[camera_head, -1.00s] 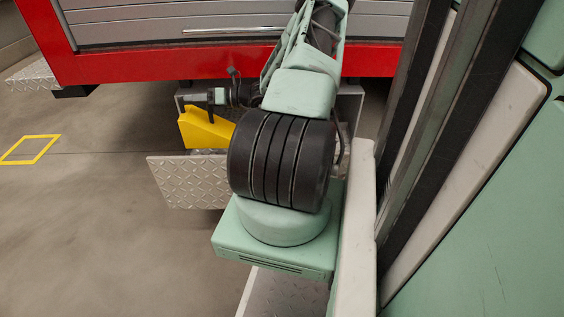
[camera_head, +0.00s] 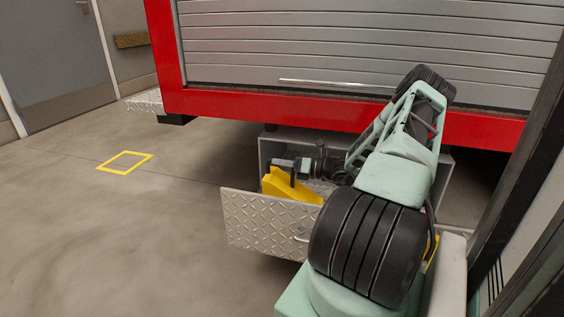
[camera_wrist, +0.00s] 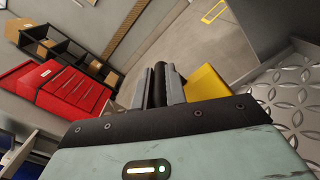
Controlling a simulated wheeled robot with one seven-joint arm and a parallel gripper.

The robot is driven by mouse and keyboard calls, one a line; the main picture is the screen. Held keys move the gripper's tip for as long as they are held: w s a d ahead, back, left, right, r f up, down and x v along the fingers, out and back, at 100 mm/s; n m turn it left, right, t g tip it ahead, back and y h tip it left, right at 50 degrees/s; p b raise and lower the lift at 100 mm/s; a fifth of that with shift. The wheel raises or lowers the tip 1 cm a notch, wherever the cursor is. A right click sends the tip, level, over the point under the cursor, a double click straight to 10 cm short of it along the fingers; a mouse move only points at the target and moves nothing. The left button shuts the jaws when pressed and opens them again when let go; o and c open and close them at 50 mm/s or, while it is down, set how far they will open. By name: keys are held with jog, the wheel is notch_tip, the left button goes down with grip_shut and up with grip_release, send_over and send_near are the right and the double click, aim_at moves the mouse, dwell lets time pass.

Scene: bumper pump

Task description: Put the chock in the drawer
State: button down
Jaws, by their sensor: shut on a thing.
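The yellow wedge-shaped chock (camera_head: 288,187) is at the open drawer, just behind the top edge of its diamond-plate front (camera_head: 262,226). I cannot tell whether it rests inside or hangs just above. My gripper (camera_head: 292,170) is shut on the chock's dark upper part. In the wrist view my gripper (camera_wrist: 159,88) has a dark bar between its two grey fingers, and the yellow chock (camera_wrist: 205,84) shows just to their right. The drawer front (camera_wrist: 288,100) shows at the right there. The drawer's inside is mostly hidden by my arm.
The red truck body (camera_head: 330,112) with a silver roller shutter (camera_head: 370,50) stands above the drawer. A yellow square (camera_head: 125,162) is marked on clear floor at the left. In the wrist view a red cabinet (camera_wrist: 65,90) and shelves with boxes (camera_wrist: 60,45) stand farther off.

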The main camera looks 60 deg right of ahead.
notch_tip(320, 180, down, 2)
jog(key=shift+f+b, duration=0.1)
jog(key=shift+b, duration=0.4)
jog(key=c, duration=1.4)
grip_release()
jog(key=shift+f, duration=0.1)
jog(key=shift+c, duration=0.2)
jog(key=p+v, duration=0.5)
jog(key=v, duration=0.7)
